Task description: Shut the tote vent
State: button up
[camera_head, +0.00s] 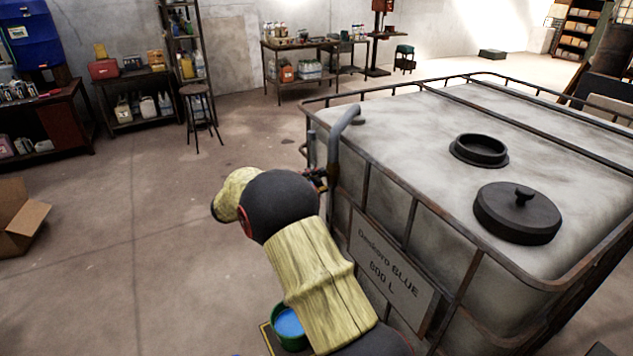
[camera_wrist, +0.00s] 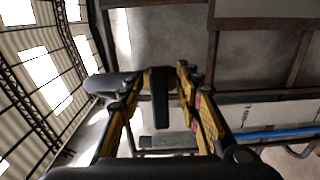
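The large whitish tote (camera_head: 420,125) stands in a rusty cage on the right in the head view. On its top are an open black collar (camera_head: 480,150) and, nearer, a round black lid (camera_head: 517,212) with a knob, lying apart from it. A grey bent pipe (camera_head: 343,122) rises at the tote's near left corner. My gripper (camera_head: 317,178) is beside this pipe, mostly hidden by my wrist. In the wrist view its yellow and black fingers (camera_wrist: 157,82) stand apart. A dark upright bar (camera_wrist: 161,105) shows between them; I cannot tell whether they touch it.
A green bucket of blue liquid (camera_head: 291,326) stands below my arm. The cage's top rail (camera_head: 425,200) and a sign reading "BLUE 600 L" (camera_head: 388,262) are close to my arm. A stool (camera_head: 200,115), shelves and benches stand farther back.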

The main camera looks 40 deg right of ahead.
jog(key=v, duration=1.2)
jog(key=shift+f, duration=0.1)
jog(key=s+a+f+n+t+y, duration=0.1)
jog(key=s+f+n+y, duration=0.25)
jog(key=f, duration=0.65)
jog(key=s+a+f+n+y, duration=0.2)
jog(key=s+a+f+y, duration=0.1)
jog(key=s+a+y, duration=0.5)
jog(key=s+a+r+m+t+y, duration=0.2)
jog(key=s+a+r+t+y, duration=0.3)
jog(key=s+a, duration=0.7)
jog(key=s+a+r+t, duration=0.2)
jog(key=s+r+t, duration=0.2)
jog(key=s+r, duration=0.4)
jog(key=shift+a+r+m+y, duration=0.35)
jog(key=shift+a+r+y, duration=0.05)
jog(key=shift+r+y, duration=0.05)
